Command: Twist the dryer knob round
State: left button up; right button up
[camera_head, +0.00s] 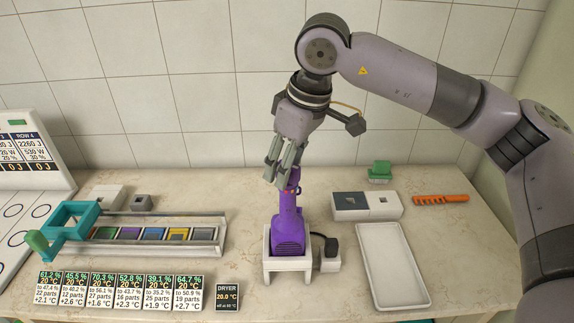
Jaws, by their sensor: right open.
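A purple hair dryer (289,228) stands upright in a white holder (302,264) near the middle of the counter. A small orange-red part shows at its upper end, just below my right gripper. My right gripper (281,181) points down over the top of the dryer, its fingers apart. The fingertips are close to the dryer's upper end; I cannot tell whether they touch it. The knob itself is not clearly visible. My left gripper is not in view.
A rack of coloured blocks (209,235) with a teal frame (72,218) stands left. Small display cards (133,289) line the front. A white tray (391,264), a grey-and-white box (383,206), a green object (379,171) and an orange comb (441,199) lie right. A tiled wall closes the back.

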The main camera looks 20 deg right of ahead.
jog(key=shift+o, duration=0.3)
jog(key=shift+r+p, duration=2.25)
jog(key=shift+r, duration=1.3)
jog(key=shift+c, duration=0.3)
